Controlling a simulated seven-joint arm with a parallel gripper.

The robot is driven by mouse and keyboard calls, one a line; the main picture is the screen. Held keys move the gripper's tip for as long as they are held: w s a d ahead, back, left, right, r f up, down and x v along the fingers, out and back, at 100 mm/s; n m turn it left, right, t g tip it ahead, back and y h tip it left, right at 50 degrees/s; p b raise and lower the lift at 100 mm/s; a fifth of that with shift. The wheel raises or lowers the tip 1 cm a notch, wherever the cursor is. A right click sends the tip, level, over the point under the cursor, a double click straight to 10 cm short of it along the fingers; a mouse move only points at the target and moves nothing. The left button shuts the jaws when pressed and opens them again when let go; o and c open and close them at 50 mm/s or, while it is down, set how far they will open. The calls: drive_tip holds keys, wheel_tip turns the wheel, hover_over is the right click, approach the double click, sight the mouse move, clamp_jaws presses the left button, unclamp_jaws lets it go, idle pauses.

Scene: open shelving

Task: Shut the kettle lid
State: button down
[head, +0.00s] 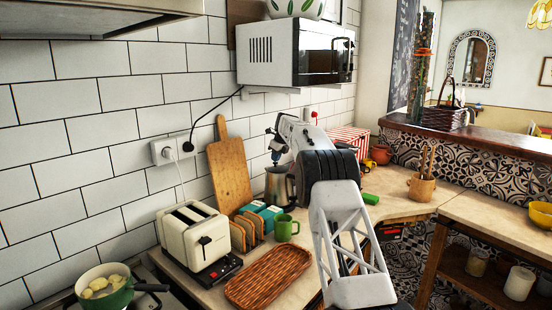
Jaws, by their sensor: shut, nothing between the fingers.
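A metal kettle (275,188) stands on the counter against the tiled wall, right of the wooden cutting board. Its upper edge shows just under my gripper, and my arm passes close on its right. My gripper (275,160) points down over the kettle's top, with its fingers together and nothing visible between them. The lid is too small and too close to the gripper to tell its angle. I cannot tell whether the fingers touch the kettle.
A green mug (284,228), a toast rack (247,232) and a wicker tray (268,275) stand in front of the kettle. A toaster (195,240) is at left. A microwave (295,53) hangs above. A red-striped box (347,141) stands behind my arm.

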sight(277, 166)
drive_tip(key=shift+s+f, duration=0.1)
drive_tip(key=shift+f, duration=0.6)
drive_tip(key=shift+s+d+f, duration=0.45)
drive_tip(key=shift+d+f, duration=0.05)
drive_tip(key=shift+f, duration=0.2)
drive_tip(key=v, duration=1)
drive_tip(key=shift+w+a, duration=0.3)
drive_tip(key=shift+w, duration=0.05)
drive_tip(key=shift+r, duration=0.2)
